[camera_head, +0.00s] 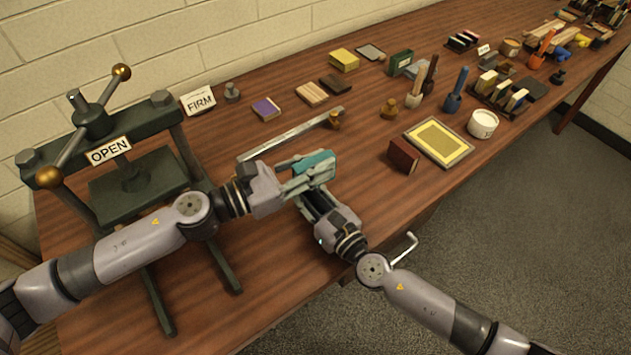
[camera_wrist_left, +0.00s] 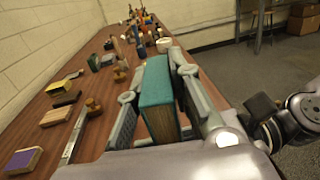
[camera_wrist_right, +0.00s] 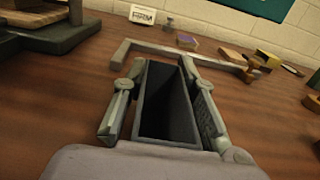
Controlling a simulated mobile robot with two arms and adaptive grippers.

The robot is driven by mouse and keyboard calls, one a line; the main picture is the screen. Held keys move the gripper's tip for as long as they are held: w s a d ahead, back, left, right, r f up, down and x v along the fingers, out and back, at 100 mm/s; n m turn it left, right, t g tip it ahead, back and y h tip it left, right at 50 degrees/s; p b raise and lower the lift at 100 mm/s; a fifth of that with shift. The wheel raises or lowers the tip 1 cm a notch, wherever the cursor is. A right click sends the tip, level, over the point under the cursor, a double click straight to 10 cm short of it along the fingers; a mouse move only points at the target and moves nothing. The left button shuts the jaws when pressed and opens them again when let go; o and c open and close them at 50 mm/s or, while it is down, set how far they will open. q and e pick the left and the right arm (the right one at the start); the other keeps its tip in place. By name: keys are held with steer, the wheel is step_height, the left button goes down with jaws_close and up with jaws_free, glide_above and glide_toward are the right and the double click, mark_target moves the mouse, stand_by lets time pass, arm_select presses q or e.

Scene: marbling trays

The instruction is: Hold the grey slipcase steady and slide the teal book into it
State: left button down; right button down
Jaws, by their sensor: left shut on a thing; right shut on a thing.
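The teal book (camera_head: 318,161) is upright between the fingers of my left gripper (camera_head: 308,172), which is shut on it. In the left wrist view, the book (camera_wrist_left: 158,88) shows its teal cover and pale page edges. My right gripper (camera_head: 312,203) is shut on the grey slipcase (camera_wrist_right: 166,108), with a finger on each side. The right wrist view looks into its dark, empty opening. In the head view the slipcase is mostly hidden by the grippers. The book is outside the slipcase, beside and slightly beyond it in the head view.
A dark press (camera_head: 130,190) with an OPEN sign stands at left. A dark red block (camera_head: 403,156) and a yellow-framed tray (camera_head: 462,149) are at right. The table's front edge is close to my right arm.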

arm_select(q)
steer(key=shift+f, duration=2.45)
steer(key=shift+f, duration=0.15)
steer(key=c, duration=1.4)
jaws_free()
steer(key=shift+c, duration=0.2)
steer(key=shift+r, duration=0.2)
steer(key=v, duration=1.2)
